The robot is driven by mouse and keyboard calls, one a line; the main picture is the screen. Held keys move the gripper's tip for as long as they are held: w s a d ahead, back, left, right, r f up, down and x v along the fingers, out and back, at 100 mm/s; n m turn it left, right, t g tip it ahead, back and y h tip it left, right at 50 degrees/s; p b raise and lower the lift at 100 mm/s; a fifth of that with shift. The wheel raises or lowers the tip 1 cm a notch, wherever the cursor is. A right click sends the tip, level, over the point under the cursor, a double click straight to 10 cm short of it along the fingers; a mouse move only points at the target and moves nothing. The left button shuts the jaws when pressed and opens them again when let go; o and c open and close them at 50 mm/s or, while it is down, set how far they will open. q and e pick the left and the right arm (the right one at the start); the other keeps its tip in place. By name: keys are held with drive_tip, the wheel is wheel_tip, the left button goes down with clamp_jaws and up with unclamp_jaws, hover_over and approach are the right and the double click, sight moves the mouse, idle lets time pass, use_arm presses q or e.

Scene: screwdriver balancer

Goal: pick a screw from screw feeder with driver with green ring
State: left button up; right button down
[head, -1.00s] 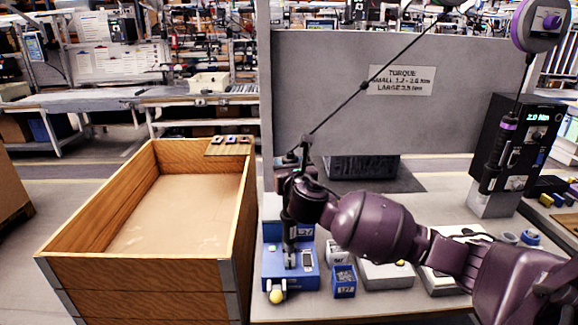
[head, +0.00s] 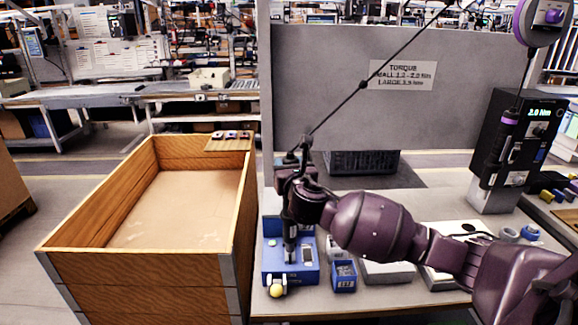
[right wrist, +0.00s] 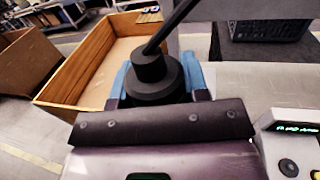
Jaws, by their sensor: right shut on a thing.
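My right gripper (head: 298,198) is shut on a dark upright driver (head: 290,240) that hangs from a black cable. In the right wrist view the driver's black top (right wrist: 155,88) stands between the jaws. Its ring colour is hidden by the gripper. The driver's lower end is over the blue screw feeder (head: 306,274), which has a yellow ball at its front. I cannot tell whether the tip touches the feeder or carries a screw. My left gripper is not in view.
A wooden crate (head: 240,215) stands left of the table. A small blue bin (head: 344,278) is right of the feeder. A driver with a purple ring (head: 509,122) stands by the black torque box (head: 540,125) at right. A grey panel (head: 330,80) closes the back.

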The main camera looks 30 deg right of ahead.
drive_tip(key=shift+f+b, duration=0.3)
drive_tip(key=shift+f, duration=0.8)
idle(0.8)
drive_tip(key=shift+r, duration=0.2)
